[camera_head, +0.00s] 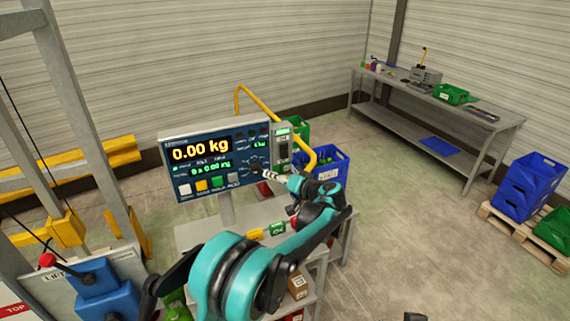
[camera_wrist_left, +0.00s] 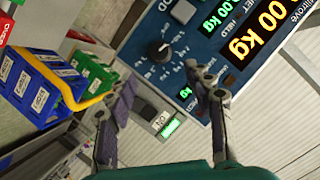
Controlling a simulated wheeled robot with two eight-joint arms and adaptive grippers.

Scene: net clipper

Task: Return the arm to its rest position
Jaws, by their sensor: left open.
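My teal left arm reaches up from the bottom middle of the head view. Its left gripper (camera_head: 264,173) is in front of the lower right part of a blue scale panel (camera_head: 212,158). In the left wrist view the left gripper (camera_wrist_left: 168,92) has its two fingers spread apart with nothing between them. The panel (camera_wrist_left: 205,45) and its black knob (camera_wrist_left: 158,50) lie beyond the fingers. I cannot tell whether a fingertip touches the panel. The panel display reads 0.00 kg. My right gripper does not show.
A grey switch box (camera_head: 283,150) adjoins the panel's right side. A yellow rail (camera_head: 270,113) curves behind it, near a blue crate (camera_head: 328,165). A grey table (camera_head: 200,236) stands below. A lift control box (camera_head: 85,285) is at lower left.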

